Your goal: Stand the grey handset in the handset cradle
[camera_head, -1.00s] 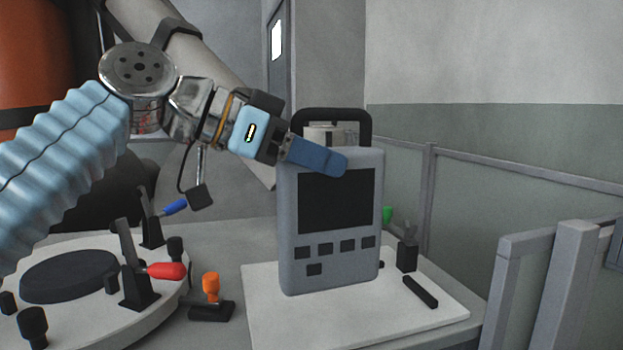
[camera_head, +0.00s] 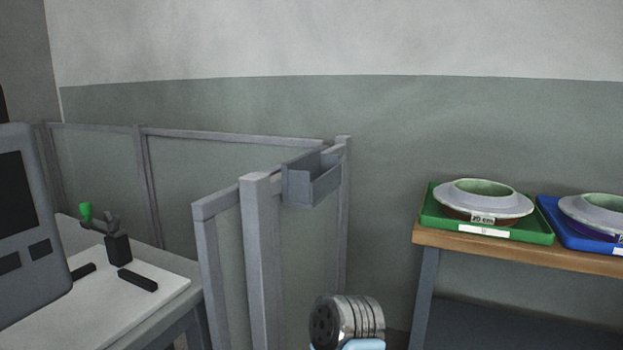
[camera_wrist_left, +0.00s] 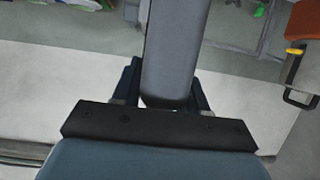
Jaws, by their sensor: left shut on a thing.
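The grey handset (camera_head: 32,215) shows in part at the left edge of the head view, upright, with a dark screen and dark buttons; its far left is cut off. In the left wrist view, the dark blue fingers of my left gripper (camera_wrist_left: 165,92) are shut on the grey handset (camera_wrist_left: 170,50). That gripper is outside the head view. A grey open-topped holder (camera_head: 312,178), which looks like the handset cradle, is fixed on top of the partition, to the right of the handset and apart from it. My right gripper is not in view.
A grey partition (camera_head: 263,260) stands between the white-topped table (camera_head: 150,300) and a wooden shelf (camera_head: 480,250). The shelf bears a green tray (camera_head: 440,222) and a blue tray (camera_head: 560,235) with ring-shaped moulds. A black clamp with a green tip (camera_head: 117,246) stands on the table.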

